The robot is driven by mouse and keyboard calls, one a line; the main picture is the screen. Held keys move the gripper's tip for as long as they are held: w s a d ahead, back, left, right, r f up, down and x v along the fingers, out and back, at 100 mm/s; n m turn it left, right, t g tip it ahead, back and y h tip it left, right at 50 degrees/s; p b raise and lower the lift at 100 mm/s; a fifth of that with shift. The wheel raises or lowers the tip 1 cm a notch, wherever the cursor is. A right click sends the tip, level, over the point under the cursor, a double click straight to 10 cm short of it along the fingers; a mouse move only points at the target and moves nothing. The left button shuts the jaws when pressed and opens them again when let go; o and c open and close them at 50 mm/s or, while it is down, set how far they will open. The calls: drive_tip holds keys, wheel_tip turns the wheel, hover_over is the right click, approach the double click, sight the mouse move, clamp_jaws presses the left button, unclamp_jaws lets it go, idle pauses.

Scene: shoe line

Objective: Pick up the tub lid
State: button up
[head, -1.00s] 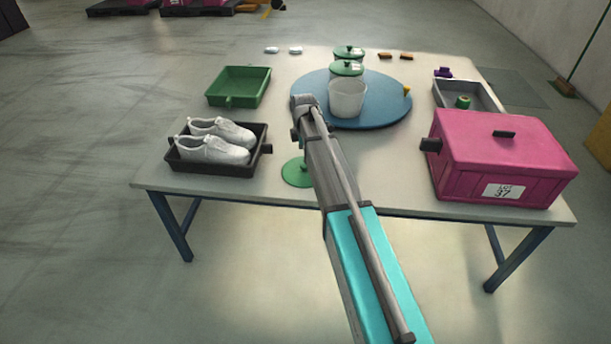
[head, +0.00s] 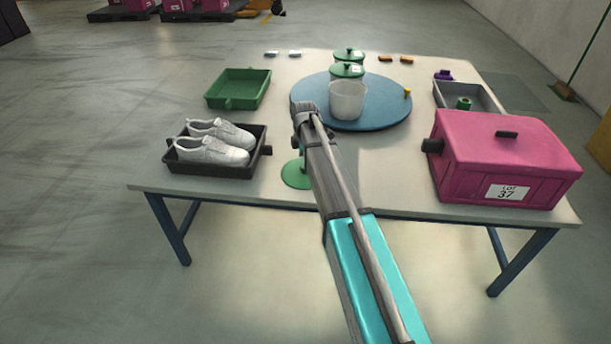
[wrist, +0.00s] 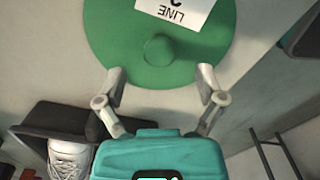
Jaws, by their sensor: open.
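The tub lid (head: 296,176) is a round green disc lying on the table near its front edge, left of my arm. In the wrist view the lid (wrist: 115,50) shows a raised round knob (wrist: 160,51) and a white label reading "LINE". My gripper (wrist: 161,78) is open, its two fingers apart on either side just below the knob in the picture. It holds nothing. I cannot tell the height between fingertips and lid. In the head view my arm hides the lid's right part.
White shoes sit in a black tray (head: 262,160) to the left. A blue turntable (head: 385,110) behind holds a white tub (head: 347,100) and green lidded tubs (head: 348,70). A pink box (head: 505,150) stands at right. A green tray (head: 238,88) is back left.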

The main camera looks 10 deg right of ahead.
drive_tip(key=shift+f+b, duration=1.55)
drive_tip(key=shift+f, duration=0.25)
drive_tip(key=shift+c, duration=0.2)
clamp_jaws()
drive_tip(key=shift+r, duration=0.2)
wheel_tip(320, 180, up, 2)
drive_tip(key=p, duration=0.2)
drive_tip(key=shift+p, duration=0.3)
drive_tip(key=s+r+p, duration=1)
drive_tip(key=s, duration=0.4)
drive_tip(key=shift+a+r, duration=0.35)
drive_tip(key=shift+a, duration=0.05)
